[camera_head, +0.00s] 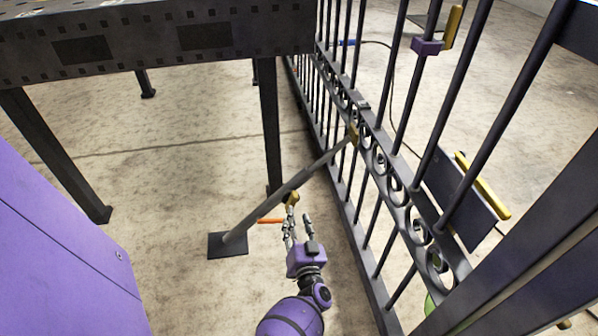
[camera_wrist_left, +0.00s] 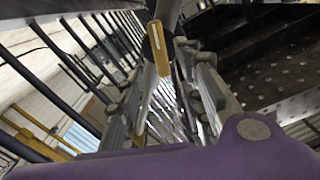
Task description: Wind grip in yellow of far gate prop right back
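The gate prop (camera_head: 264,208) is a grey slanted strut. It runs from a dark floor plate (camera_head: 228,246) up to a yellow-brown end (camera_head: 352,134) at the scroll gate (camera_head: 395,188). A small yellow grip (camera_head: 291,198) shows beside the strut's lower half; it is a long yellow bar in the left wrist view (camera_wrist_left: 158,50), below the pole (camera_wrist_left: 168,12). My left gripper (camera_head: 298,222) is just below the grip, fingers apart. In the wrist view the yellow bar shows between the fingers (camera_wrist_left: 168,95); I cannot tell whether they touch it. My right gripper is out of view.
A dark perforated table (camera_head: 150,38) stands at the upper left, one leg (camera_head: 270,125) close behind the strut. The gate bars rise close on the right, with a purple block (camera_head: 427,46) and a yellow bar (camera_head: 482,185). An orange bar (camera_head: 270,220) shows near the strut. A purple panel (camera_head: 60,250) fills the lower left.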

